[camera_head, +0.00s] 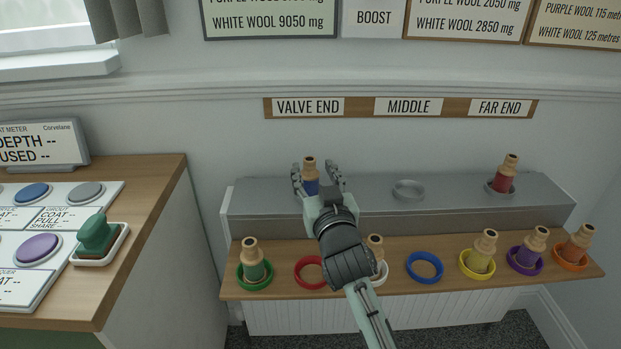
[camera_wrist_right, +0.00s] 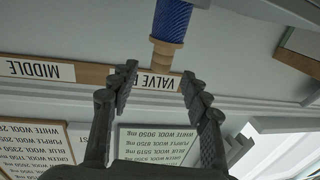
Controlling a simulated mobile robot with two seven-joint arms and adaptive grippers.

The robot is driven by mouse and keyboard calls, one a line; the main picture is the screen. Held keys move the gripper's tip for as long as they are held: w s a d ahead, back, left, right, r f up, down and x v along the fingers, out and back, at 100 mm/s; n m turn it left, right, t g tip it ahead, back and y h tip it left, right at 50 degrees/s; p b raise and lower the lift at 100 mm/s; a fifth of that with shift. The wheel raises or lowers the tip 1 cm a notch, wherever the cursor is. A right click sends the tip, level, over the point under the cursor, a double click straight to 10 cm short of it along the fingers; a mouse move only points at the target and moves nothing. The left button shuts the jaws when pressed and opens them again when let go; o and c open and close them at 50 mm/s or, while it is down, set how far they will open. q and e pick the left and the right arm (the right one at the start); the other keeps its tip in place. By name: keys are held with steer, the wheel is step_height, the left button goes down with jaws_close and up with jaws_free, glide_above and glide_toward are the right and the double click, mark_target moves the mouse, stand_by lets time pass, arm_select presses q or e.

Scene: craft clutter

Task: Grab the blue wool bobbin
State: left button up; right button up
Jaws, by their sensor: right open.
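The blue wool bobbin (camera_head: 311,187) stands upright on the grey raised shelf under the VALVE END label, with its wooden top showing. My right gripper (camera_head: 314,175) is open, one finger to each side of the bobbin in the head view; its hand hides part of the shelf. In the right wrist view, which is upside down, the blue bobbin (camera_wrist_right: 172,22) lies just beyond the open fingertips (camera_wrist_right: 159,75), its wooden end close to the gap between them. I cannot see any finger touching it. My left gripper is not in view.
A red bobbin (camera_head: 503,177) stands at the shelf's far end; an empty grey ring (camera_head: 408,190) is in the middle. The wooden ledge (camera_head: 340,289) in front carries several bobbins and coloured rings, including a green bobbin (camera_head: 252,263). A counter (camera_head: 150,180) stands left.

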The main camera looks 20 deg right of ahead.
mark_target(311, 163)
steer(key=w, duration=0.4)
steer(key=shift+w+d, duration=0.2)
steer(key=shift+w, duration=0.2)
steer(key=c, duration=0.9)
jaws_close()
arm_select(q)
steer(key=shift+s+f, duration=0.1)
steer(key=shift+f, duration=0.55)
